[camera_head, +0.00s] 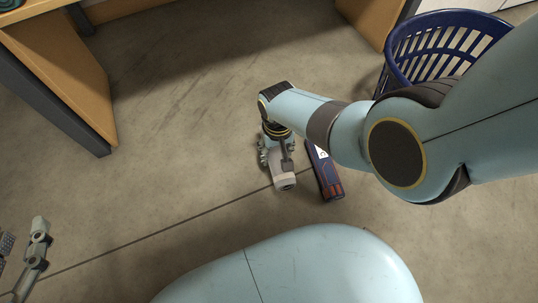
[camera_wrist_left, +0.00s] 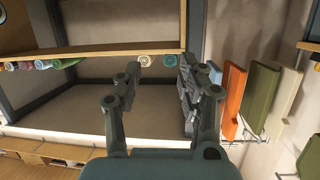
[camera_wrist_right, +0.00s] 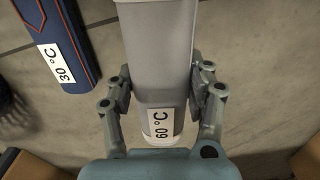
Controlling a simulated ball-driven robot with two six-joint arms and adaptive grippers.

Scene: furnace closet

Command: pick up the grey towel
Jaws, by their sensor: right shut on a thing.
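The grey towel (camera_wrist_right: 158,50) is a long pale grey piece with a white "60 °C" label, filling the space between the fingers of my right gripper (camera_wrist_right: 160,88) in the right wrist view. In the head view the grey towel (camera_head: 285,181) shows below my right gripper (camera_head: 276,152), close over the floor; whether it touches the floor I cannot tell. The right gripper is shut on it, with a finger against each side. My left gripper (camera_wrist_left: 165,78) is open and empty in the left wrist view, fingers wide apart; part of it shows at the head view's lower left.
A dark blue towel (camera_head: 325,172) with red lines and a "30 °C" label lies just right of the grey one. A blue basket (camera_head: 397,55) stands at the upper right. A wooden shelf unit (camera_wrist_left: 95,52) holds rolled items; orange (camera_wrist_left: 232,100) and green slabs stand beside it.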

